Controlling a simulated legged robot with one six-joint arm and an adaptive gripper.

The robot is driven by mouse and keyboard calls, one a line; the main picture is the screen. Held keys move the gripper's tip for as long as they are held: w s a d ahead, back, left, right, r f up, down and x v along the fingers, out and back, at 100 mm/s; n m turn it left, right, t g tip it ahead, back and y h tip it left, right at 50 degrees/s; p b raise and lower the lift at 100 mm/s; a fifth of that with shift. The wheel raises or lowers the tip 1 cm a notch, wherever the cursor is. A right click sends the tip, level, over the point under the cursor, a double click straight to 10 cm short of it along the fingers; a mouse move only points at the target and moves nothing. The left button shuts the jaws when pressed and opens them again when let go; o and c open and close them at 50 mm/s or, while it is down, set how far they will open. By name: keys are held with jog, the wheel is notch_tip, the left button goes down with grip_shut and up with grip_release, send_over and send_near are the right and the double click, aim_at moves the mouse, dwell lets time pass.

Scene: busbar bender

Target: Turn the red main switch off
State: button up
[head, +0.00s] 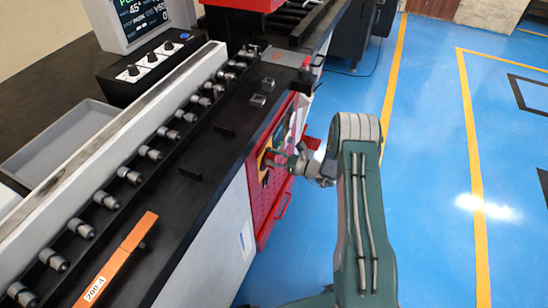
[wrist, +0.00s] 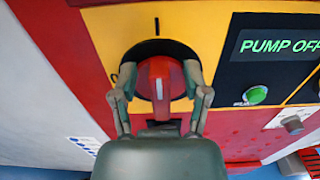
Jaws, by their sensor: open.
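The red main switch (wrist: 160,82) sits on a black round plate on a yellow panel (wrist: 110,30). Its red handle looks upright, in line with a black mark on the panel above it. My gripper (wrist: 160,88) is open, with one finger on each side of the red handle. I cannot tell whether the fingers touch it. In the head view my gripper (head: 282,160) is at the red front panel of the machine, and the switch is mostly hidden there.
Right of the switch are a display reading PUMP OFF (wrist: 280,45), a green button (wrist: 256,94) and a grey knob (wrist: 292,125). A red handle bar (head: 276,218) juts from the machine front. The blue floor (head: 440,200) to the right is clear.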

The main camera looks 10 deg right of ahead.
aim_at(266, 166)
grip_shut()
jog(key=shift+n, duration=0.3)
jog(key=shift+s+a+f+n, duration=0.25)
jog(key=shift+s+f+n, duration=0.15)
jog(key=shift+n, duration=2.45)
jog(key=shift+s+a+f+n, duration=0.3)
jog(key=shift+f+n, duration=0.2)
jog(key=shift+n, duration=2.4)
jog(key=shift+s+a+f+n, duration=0.2)
jog(key=shift+s+f+n, duration=0.25)
jog(key=shift+n, duration=2.4)
jog(key=shift+f, duration=0.15)
grip_release()
